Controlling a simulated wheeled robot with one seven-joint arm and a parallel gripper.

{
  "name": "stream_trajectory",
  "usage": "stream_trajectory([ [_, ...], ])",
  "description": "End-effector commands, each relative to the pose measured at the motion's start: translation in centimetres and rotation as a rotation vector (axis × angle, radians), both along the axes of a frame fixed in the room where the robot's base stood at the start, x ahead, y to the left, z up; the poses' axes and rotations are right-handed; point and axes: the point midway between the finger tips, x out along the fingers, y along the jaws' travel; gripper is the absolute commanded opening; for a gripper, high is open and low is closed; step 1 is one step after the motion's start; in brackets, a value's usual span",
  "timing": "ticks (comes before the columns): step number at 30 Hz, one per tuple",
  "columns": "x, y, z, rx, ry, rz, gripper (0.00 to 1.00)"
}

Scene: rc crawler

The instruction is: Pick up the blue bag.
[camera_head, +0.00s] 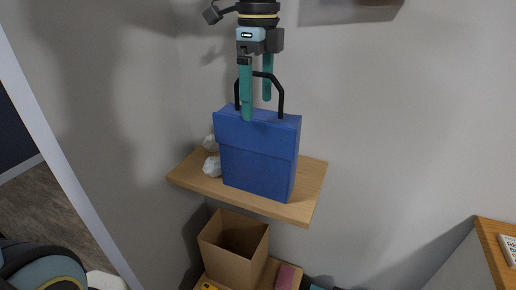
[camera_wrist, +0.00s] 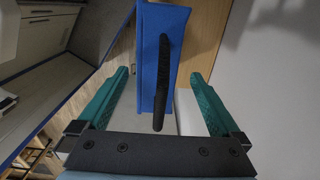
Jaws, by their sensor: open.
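The blue bag (camera_head: 258,158) stands upright on a wooden wall shelf, with a black loop handle on top. My gripper (camera_head: 257,108) is above the bag, pointing down, with its teal fingers apart. In the head view one finger overlaps the near side of the handle and the bag's top edge, and the other is behind the handle. In the wrist view the blue bag (camera_wrist: 164,50) and its black handle (camera_wrist: 162,85) lie between the two open fingers (camera_wrist: 158,100). I cannot tell whether a finger touches the bag.
The wooden shelf (camera_head: 312,185) is fixed to a grey wall. White crumpled lumps (camera_head: 212,166) lie left of the bag. An open cardboard box (camera_head: 228,258) stands below. A wooden surface (camera_head: 492,240) is at the far right. The wall right of the bag is clear.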

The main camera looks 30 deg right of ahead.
Motion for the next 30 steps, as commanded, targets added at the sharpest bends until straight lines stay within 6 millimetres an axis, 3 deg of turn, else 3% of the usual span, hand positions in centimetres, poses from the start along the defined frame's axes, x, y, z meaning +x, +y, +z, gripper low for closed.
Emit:
stream_trajectory([
  [6, -0.1, 0.0, -2.4, 0.002, 0.001, -0.001, 1.00],
  [14, -0.1, 0.0, -2.7, 0.000, 0.000, 0.000, 1.00],
  [30, -0.1, 0.0, -2.7, 0.000, 0.000, 0.000, 0.39],
])
